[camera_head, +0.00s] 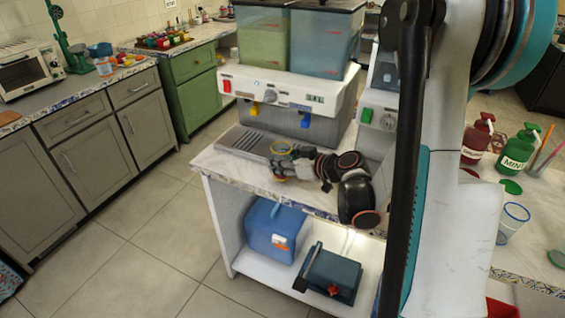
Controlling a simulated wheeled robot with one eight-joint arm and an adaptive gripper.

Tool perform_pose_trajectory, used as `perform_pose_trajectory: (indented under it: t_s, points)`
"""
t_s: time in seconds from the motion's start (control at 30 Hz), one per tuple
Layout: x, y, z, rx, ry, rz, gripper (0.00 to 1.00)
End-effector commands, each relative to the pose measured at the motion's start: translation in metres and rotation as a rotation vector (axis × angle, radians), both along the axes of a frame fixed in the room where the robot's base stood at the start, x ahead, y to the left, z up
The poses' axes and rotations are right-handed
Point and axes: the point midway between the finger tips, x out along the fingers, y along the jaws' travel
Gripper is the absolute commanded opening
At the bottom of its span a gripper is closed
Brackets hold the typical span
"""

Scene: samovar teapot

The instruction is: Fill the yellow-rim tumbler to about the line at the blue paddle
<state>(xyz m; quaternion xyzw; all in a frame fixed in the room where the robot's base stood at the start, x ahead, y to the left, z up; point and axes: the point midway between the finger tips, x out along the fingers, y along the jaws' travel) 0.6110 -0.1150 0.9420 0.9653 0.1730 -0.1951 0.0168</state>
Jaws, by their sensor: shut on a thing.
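The yellow-rim tumbler (281,147) is small in view, with its yellow rim facing up. My gripper (281,162) is shut on it and covers most of its body. The tumbler is at the front of the drink dispenser (290,91), by the right end of the grey drip tray (240,142). The blue paddle (306,122) is above and to the right of the tumbler, apart from it in the picture. A yellow paddle (254,109) is farther left. Any line or liquid in the tumbler is too small or hidden to tell.
Two tanks (325,42) top the dispenser. Below the white counter (208,160) are a blue jug (272,232) and a dark box (333,275). Pump bottles (518,150) and a blue-rim tumbler (512,220) stand right. The tiled floor (150,255) at left is clear.

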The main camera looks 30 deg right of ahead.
Motion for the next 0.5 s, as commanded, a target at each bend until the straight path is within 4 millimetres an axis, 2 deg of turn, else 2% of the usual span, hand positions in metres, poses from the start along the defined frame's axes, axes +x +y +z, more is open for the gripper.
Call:
perform_pose_trajectory:
  t_s: [0.27,0.5]
  points:
    - [0.003,-0.004,0.001,0.0,0.0,-0.001,0.18]
    - [0.017,-0.022,0.001,0.001,0.0,-0.003,0.18]
